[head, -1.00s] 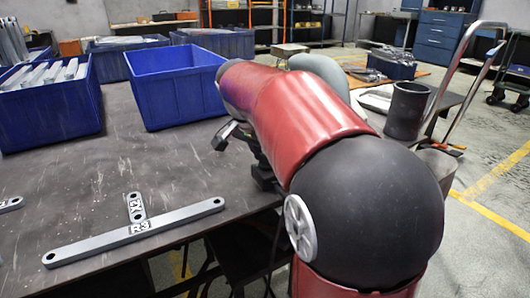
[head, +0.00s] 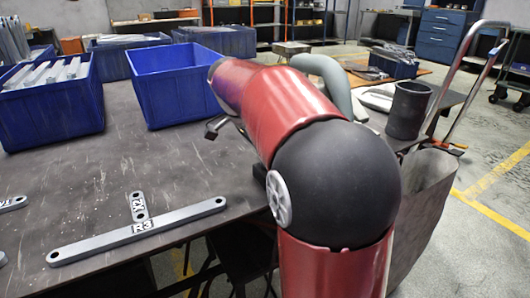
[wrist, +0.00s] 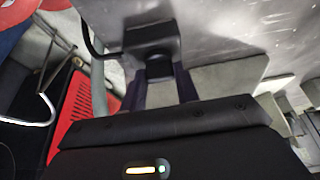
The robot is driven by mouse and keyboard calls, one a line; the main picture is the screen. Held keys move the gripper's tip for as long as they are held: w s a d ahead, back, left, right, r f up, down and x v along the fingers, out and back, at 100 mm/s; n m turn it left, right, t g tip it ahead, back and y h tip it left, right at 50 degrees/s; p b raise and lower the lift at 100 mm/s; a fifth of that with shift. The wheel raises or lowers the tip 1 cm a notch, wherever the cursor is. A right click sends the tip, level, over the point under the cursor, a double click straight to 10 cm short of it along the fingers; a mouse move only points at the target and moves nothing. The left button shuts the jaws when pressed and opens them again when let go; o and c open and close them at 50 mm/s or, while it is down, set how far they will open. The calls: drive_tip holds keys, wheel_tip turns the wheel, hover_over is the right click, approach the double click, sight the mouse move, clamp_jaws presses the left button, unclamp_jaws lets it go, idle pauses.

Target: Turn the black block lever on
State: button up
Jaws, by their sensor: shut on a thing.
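The black block lever (wrist: 152,40) shows in the wrist view at top centre, a dark block with a short stem below it, against a grey scuffed surface. My gripper (wrist: 159,80) has its two dark fingers on either side of the lever's lower part and is shut on it. The exact contact is dim and partly hidden. In the head view my red and black arm reaches to the table edge and hides most of the gripper. A small dark part (head: 214,128) sticks out left of the arm; I cannot tell whether it is the lever.
A flat grey R3 bracket (head: 100,244) and a short bracket (head: 138,204) lie on the dark table (head: 70,185). Blue bins (head: 165,100) stand at its back. A dark cylinder (head: 408,110) and a metal hand-cart frame (head: 468,75) are on the right. The table's middle is clear.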

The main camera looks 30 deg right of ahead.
drive_tip(key=o, duration=1)
drive_tip(key=p+v, duration=0.1)
drive_tip(key=v, duration=0.6)
drive_tip(key=shift+a+r, duration=0.15)
drive_tip(key=shift+r, duration=0.25)
